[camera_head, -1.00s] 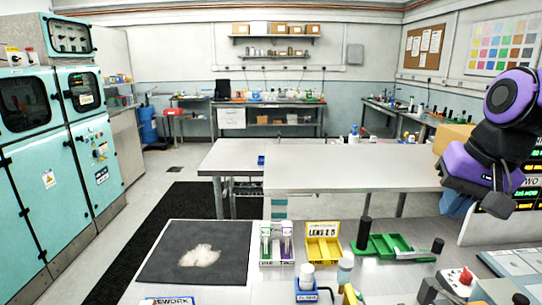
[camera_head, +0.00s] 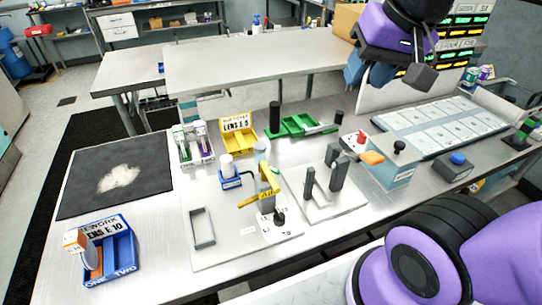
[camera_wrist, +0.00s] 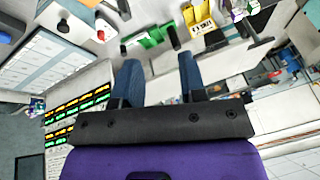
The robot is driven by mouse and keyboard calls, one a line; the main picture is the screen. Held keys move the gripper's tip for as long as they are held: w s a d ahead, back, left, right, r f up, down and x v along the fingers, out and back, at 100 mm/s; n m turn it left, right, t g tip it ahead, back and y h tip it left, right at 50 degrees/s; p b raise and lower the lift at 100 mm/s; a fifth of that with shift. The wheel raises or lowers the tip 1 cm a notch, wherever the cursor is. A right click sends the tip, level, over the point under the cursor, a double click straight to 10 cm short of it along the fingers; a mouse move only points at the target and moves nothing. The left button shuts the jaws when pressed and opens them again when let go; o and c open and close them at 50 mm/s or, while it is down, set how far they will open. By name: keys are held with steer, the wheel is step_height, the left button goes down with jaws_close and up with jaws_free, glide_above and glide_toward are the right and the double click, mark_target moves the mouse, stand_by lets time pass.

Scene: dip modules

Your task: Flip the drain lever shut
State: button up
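My gripper (camera_head: 368,76) is raised over the back right of the bench in the head view. Its two blue fingers stand apart with nothing between them in the wrist view (camera_wrist: 159,65). A pale teal box (camera_head: 394,172) stands at the right of the bench. An orange lever-like piece (camera_head: 372,158) sticks out at its left top, and a black knob (camera_head: 399,146) stands on it. This may be the drain lever; no label I can read confirms it. My gripper is well above and behind the box, touching nothing.
A red-knobbed unit (camera_head: 360,140) and dark upright posts (camera_head: 339,172) stand left of the box. A yellow clamp (camera_head: 268,183) is farther left. A grey box with a blue button (camera_head: 456,161) is to the right. A white-celled panel (camera_head: 440,122) lies behind.

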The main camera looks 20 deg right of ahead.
steer(key=w+a+f+m+g+y, duration=0.2)
steer(key=w+f+m, duration=0.3)
steer(key=w+m, duration=0.2)
steer(key=m+g+h, duration=0.2)
steer(key=m+g, duration=0.1)
steer(key=m, duration=1.7)
glide_above(278, 172)
steer(key=w+d, duration=0.1)
steer(key=d, duration=0.1)
step_height(278, 172, down, 19)
steer(key=f, duration=0.3)
steer(key=a+f, duration=0.1)
steer(key=f, duration=0.6)
steer(key=shift+s+a, duration=0.25)
steer(key=shift+s, duration=0.1)
steer(key=shift+c, duration=0.5)
jaws_close()
